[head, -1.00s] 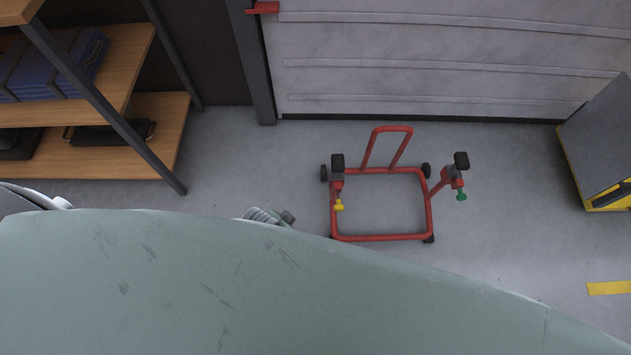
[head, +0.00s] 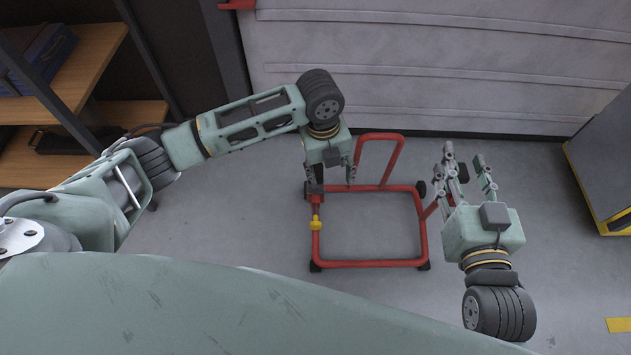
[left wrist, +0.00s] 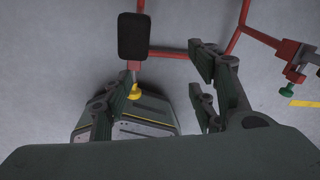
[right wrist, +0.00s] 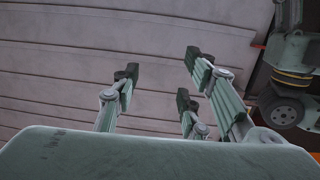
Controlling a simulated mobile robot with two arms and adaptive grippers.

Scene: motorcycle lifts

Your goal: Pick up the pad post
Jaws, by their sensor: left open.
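The red stand (head: 370,264) carries two pad posts. The left pad post has a yellow knob (head: 316,224) and a black pad (left wrist: 132,37). My left gripper (head: 330,178) is open above this post and hides its top in the head view. In the left wrist view the pad lies just beyond the left finger; I cannot tell whether they touch. The right pad post has a green knob (left wrist: 287,90) and is mostly hidden behind my right gripper (head: 464,160) in the head view. My right gripper is open and empty, fingers toward the wall.
A wooden shelf (head: 75,75) stands at the left. A pale ribbed wall or door (head: 440,60) is behind the stand. A grey cabinet with a yellow base (head: 605,150) is at the right. The grey floor around the stand is clear.

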